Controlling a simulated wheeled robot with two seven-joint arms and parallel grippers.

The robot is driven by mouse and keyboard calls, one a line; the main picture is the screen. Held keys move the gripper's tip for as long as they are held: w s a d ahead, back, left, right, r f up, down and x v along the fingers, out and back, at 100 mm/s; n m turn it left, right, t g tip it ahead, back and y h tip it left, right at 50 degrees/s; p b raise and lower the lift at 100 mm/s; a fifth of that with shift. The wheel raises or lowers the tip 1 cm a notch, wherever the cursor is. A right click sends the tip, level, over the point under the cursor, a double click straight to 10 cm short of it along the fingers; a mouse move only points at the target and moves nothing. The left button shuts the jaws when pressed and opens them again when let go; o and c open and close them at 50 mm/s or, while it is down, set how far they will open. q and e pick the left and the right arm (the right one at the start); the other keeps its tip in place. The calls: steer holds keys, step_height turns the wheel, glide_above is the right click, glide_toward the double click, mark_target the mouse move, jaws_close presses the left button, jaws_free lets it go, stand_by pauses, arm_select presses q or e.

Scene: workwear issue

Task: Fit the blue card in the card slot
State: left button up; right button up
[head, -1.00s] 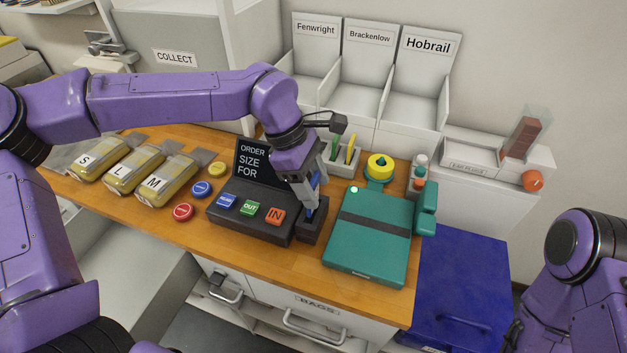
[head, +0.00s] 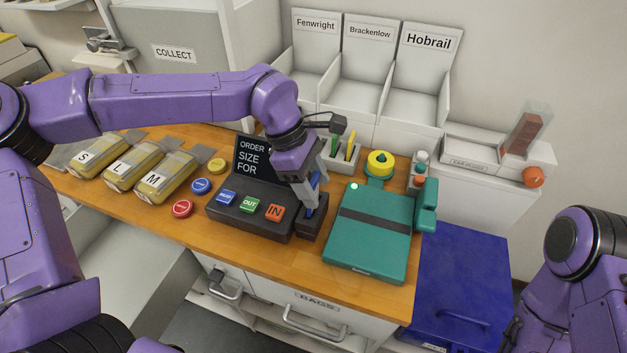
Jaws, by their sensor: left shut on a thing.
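The card slot is in the small black block (head: 318,229) at the right end of the dark order terminal (head: 250,222). My left gripper (head: 311,208) points down just over this block and is shut on the blue card (head: 316,181). Only slivers of blue show between and beside the fingers. The card's lower edge and the slot mouth are hidden by the fingers, so I cannot tell whether the card is in the slot. My right arm shows at the right edge, but its gripper is out of view.
A teal case-like device (head: 368,236) stands close to the right of the slot block. Blue, green and orange keys lie left of it. Yellow bags (head: 165,178) lie at the left. A pen tray (head: 340,160) and yellow tape roll (head: 380,163) stand behind.

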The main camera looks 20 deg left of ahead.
arm_select(q)
steer(key=shift+f+b, duration=0.35)
steer(key=shift+f, duration=0.85)
stand_by(0.4)
steer(key=o, duration=1.1)
steer(key=shift+r, duration=0.15)
step_height(320, 180, up, 9)
steer(key=p, duration=0.9)
steer(key=shift+p, duration=0.4)
